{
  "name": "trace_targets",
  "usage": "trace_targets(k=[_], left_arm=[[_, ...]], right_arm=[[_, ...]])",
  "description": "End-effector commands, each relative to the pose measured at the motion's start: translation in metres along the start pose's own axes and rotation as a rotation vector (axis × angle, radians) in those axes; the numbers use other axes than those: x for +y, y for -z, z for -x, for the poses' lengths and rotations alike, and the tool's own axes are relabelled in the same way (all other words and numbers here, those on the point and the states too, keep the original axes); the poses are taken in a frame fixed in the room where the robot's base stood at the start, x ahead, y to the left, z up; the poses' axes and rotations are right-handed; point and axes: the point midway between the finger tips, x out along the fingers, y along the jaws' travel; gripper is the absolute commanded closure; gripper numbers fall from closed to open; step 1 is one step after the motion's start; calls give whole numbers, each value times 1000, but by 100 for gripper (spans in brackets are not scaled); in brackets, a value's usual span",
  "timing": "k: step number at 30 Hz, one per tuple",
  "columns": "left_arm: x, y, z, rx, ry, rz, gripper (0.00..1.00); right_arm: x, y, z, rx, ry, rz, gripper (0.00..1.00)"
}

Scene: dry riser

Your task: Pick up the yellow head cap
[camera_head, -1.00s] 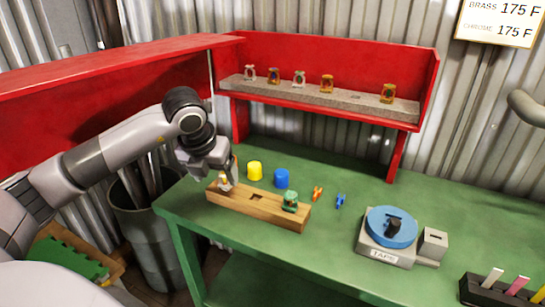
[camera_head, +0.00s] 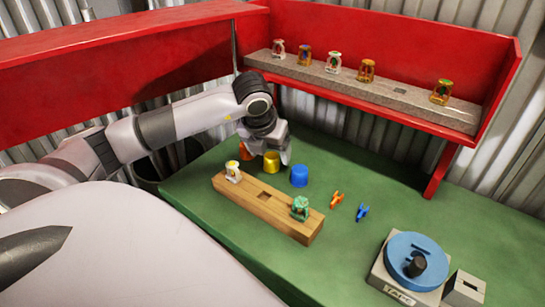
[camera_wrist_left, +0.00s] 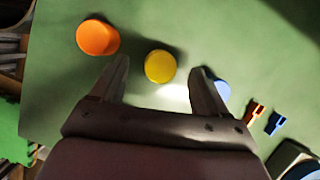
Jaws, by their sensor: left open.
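The yellow head cap (camera_head: 272,162) stands on the green bench top behind the wooden block. In the left wrist view the yellow cap (camera_wrist_left: 160,66) is a round disc just beyond and between the fingertips. My left gripper (camera_head: 270,145) is just above and behind the cap, with fingers pointing down. It is open, with a wide empty gap between the fingers (camera_wrist_left: 160,78). My right gripper is not in view.
A wooden block (camera_head: 270,208) holds a white sprinkler head (camera_head: 233,171) and a green one (camera_head: 300,208). Orange and blue clips (camera_head: 362,212) lie right. Several heads stand on the red shelf.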

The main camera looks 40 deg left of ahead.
Motion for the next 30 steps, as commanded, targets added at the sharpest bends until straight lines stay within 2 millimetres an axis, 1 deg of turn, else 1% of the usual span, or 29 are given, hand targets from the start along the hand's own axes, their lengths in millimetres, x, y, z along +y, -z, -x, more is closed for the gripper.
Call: trace_targets(k=[1,3,5,13,14,15,17,18,19,30], left_arm=[[-1,2,-8,4,-1,1,25],[-1,2,-17,3,1,1,25],[0,1,-22,2,-1,0,25],[0,1,-25,-1,0,0,25],[0,1,-25,0,0,0,35],[0,1,-25,0,0,0,48],[0,1,-25,0,0,0,67],[0,1,-25,0,0,0,80],[0,1,-25,0,0,0,83],[0,0,-22,-1,0,0,84]], right_arm=[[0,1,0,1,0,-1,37],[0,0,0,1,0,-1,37],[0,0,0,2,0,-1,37],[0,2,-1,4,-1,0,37],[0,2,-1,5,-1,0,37],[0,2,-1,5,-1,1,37],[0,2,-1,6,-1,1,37],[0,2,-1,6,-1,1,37],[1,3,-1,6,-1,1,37],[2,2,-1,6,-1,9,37]])
